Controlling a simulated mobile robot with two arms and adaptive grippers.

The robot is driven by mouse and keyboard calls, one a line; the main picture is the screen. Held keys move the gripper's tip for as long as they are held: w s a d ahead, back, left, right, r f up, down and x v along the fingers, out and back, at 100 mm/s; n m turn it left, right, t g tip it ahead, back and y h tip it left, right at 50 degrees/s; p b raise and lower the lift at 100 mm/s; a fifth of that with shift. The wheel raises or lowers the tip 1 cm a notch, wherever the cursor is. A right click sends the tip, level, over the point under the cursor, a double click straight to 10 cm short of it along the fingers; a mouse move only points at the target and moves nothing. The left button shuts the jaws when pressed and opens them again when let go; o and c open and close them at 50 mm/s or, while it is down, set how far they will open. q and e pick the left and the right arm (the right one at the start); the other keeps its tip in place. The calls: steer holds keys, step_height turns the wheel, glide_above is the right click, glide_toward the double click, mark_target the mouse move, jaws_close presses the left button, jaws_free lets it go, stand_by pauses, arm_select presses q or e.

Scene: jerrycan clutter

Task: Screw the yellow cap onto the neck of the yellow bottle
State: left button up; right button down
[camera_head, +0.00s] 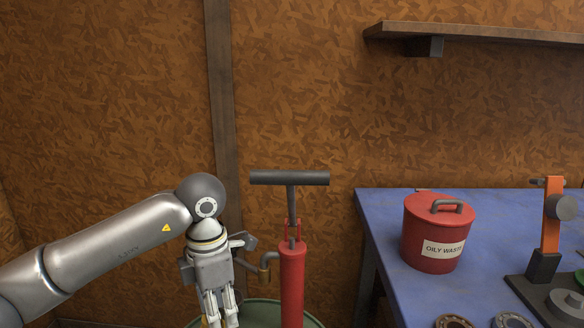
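I see no yellow bottle and no yellow cap that I can make out in the head view. My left gripper (220,310) comes in from the left and points down, just left of the red hand pump. Its fingertips run to the bottom edge of the picture, so whether it is open, shut or holding something is unclear. A small yellowish patch shows beside its fingers, too small to identify. My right gripper is not in view.
The red pump (292,285) with a dark T-handle (290,178) stands at a green drum (262,310), close to my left gripper. A blue table (385,235) on the right bears a red oily waste can (428,245) and an orange-and-black stand (551,230). A shelf (480,33) juts from the wall.

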arm_select(q)
steer(key=shift+s+m, duration=0.1)
steer(key=shift+m, duration=0.4)
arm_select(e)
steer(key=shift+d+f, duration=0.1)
arm_select(q)
steer(key=shift+s+f+m, duration=0.1)
steer(key=shift+m, duration=0.6)
steer(key=shift+s+m, duration=0.1)
steer(key=shift+m, duration=0.4)
steer(key=shift+s+a+m+b, duration=0.1)
steer(key=shift+m+b, duration=0.25)
steer(key=shift+m, duration=0.95)
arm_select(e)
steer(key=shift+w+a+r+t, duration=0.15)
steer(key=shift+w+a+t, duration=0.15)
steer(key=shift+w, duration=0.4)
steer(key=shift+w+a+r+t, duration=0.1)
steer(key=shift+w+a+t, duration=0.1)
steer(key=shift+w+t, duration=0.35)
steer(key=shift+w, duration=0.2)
